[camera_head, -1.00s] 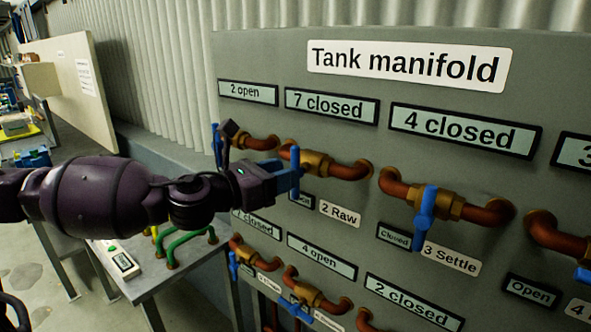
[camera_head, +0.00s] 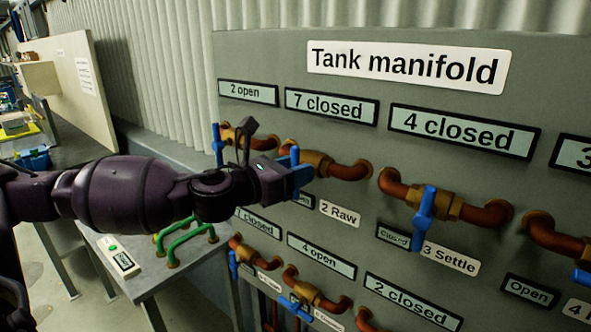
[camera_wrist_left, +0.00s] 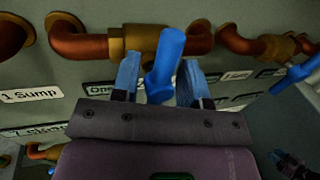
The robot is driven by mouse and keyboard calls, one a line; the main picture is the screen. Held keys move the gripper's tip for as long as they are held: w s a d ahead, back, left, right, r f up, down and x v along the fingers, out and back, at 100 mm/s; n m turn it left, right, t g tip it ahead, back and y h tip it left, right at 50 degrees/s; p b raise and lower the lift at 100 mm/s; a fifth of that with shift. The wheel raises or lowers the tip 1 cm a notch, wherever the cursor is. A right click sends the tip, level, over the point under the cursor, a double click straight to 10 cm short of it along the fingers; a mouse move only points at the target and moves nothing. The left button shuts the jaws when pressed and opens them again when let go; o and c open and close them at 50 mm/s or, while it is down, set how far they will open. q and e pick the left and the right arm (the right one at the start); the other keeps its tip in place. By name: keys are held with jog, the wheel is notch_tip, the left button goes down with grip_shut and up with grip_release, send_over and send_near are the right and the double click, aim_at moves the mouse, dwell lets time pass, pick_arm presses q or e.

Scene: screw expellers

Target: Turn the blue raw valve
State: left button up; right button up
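The blue handle of the 2 Raw valve (camera_head: 294,154) sits on a brass body in a copper pipe on the Tank manifold panel. My left gripper (camera_head: 289,174) is at this handle. In the left wrist view, the blue handle (camera_wrist_left: 165,66) stands between the two blue fingers of the left gripper (camera_wrist_left: 159,84). The fingers are apart on either side of it; a gap shows at the left finger, and contact at the right finger is unclear. A small dark part with blue at the wrist view's lower right may be my right gripper (camera_wrist_left: 287,163); its fingers are unclear.
The 1 Sump valve's blue handle (camera_head: 217,145) is close on the left, the 3 Settle handle (camera_head: 424,214) on the right. A lower row of valves (camera_head: 303,294) runs beneath. A grey table with green handles (camera_head: 187,241) stands below my left arm.

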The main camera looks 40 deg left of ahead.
pick_arm(q)
grip_shut()
pick_arm(e)
jog(key=shift+w+a+r, duration=0.1)
jog(key=shift+w+r, duration=0.1)
jog(key=shift+w, duration=0.2)
